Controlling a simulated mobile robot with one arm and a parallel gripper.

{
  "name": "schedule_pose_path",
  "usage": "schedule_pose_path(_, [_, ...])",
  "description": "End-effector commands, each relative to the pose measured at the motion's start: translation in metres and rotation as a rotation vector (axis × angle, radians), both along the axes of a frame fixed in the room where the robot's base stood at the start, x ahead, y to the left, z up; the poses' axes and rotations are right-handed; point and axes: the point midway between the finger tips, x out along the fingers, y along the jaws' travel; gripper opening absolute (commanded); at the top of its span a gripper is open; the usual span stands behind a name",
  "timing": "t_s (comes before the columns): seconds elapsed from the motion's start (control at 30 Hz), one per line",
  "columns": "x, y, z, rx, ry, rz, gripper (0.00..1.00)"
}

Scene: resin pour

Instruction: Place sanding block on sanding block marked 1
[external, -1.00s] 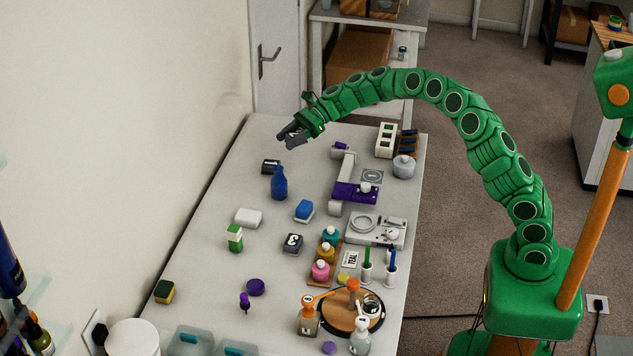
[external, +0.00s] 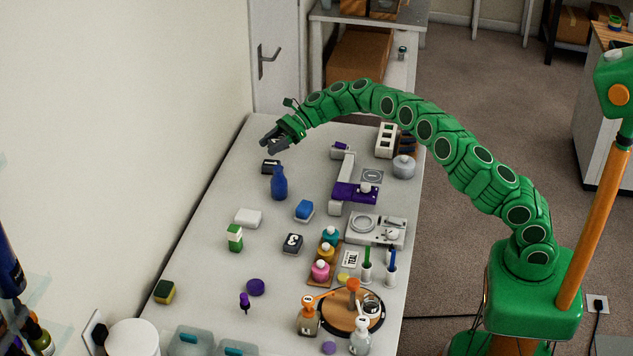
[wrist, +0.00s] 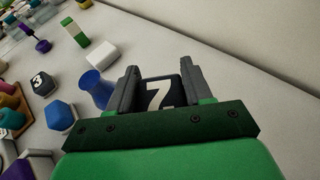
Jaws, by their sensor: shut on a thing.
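My gripper (external: 270,146) is above the far left of the table. In the wrist view, its grey fingers (wrist: 154,88) are shut on a dark sanding block (wrist: 160,93) with a white numeral that looks like 2 or 7. This held block is hard to make out in the external view. Another dark block (external: 270,167) lies on the table just below the fingertips in the external picture; its white mark is too small to read. It cannot be told apart in the wrist view. A dark block marked 3 (external: 292,243) lies nearer the table's middle.
A blue bottle (external: 279,184) stands close to the far dark block. A blue block (external: 304,210), a white block (external: 248,218) and a green-and-white item (external: 235,238) are nearer. A purple-and-white device (external: 352,190) is to the right. The wall runs along the left.

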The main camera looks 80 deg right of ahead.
Motion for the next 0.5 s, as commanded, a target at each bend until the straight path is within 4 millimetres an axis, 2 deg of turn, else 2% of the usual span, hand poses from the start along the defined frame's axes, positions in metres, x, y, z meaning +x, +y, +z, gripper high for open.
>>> schedule_pose_path(0.23, [0.012, -0.003, -0.018, 0.001, 0.005, 0.002, 0.19])
schedule_pose_path(0.5, [0.023, -0.007, -0.027, -0.001, -0.001, -0.001, 0.19])
